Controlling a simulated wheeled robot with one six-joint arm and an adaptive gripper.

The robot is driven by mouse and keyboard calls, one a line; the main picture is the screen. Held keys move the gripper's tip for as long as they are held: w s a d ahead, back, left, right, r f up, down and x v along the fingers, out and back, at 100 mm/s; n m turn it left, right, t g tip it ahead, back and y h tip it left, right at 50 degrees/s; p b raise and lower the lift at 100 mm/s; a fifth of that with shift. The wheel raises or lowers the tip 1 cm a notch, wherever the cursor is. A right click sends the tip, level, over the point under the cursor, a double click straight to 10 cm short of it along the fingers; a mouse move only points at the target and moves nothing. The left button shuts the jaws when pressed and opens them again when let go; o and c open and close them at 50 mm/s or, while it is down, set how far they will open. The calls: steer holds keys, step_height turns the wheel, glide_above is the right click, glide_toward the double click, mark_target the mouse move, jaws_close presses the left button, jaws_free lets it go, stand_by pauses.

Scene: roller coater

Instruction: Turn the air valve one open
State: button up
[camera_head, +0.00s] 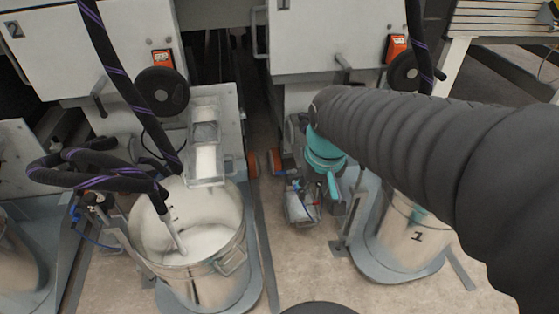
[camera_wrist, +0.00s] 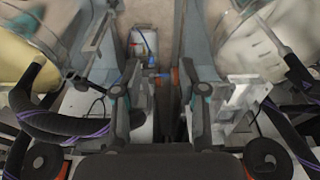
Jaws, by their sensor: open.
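My gripper (camera_wrist: 160,98) is open and empty in the wrist view, its two dark fingers spread wide. Beyond and between the fingers is a small pale unit (camera_wrist: 144,48) with a blue hose and a small orange-red part (camera_wrist: 158,74). It looks like the air fitting, but I cannot tell which part is air valve one. The gripper is apart from it. In the head view the small unit (camera_head: 300,208) stands low between the machines, below my teal wrist joint. My arm hides part of that area, and the fingers are not clear there.
Machine 1 (camera_head: 320,40) stands at upper right and machine 2 (camera_head: 80,40) at upper left.

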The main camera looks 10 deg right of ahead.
steer(key=w+f+m+g+b, duration=0.1)
steer(key=w+f+m, duration=0.1)
steer(key=w+f, duration=0.35)
steer(key=w+f+m+g+b, duration=0.1)
steer(key=w+f, duration=0.1)
steer(key=w, duration=0.7)
steer(key=m+b, duration=0.1)
steer(key=m, duration=1.4)
glide_above(282, 172)
step_height(282, 172, down, 6)
steer(key=f, duration=0.1)
steer(key=shift+g, duration=0.3)
step_height(282, 172, down, 13)
steer(key=shift+w+f+b, duration=0.1)
steer(key=shift+b, duration=0.35)
jaws_close()
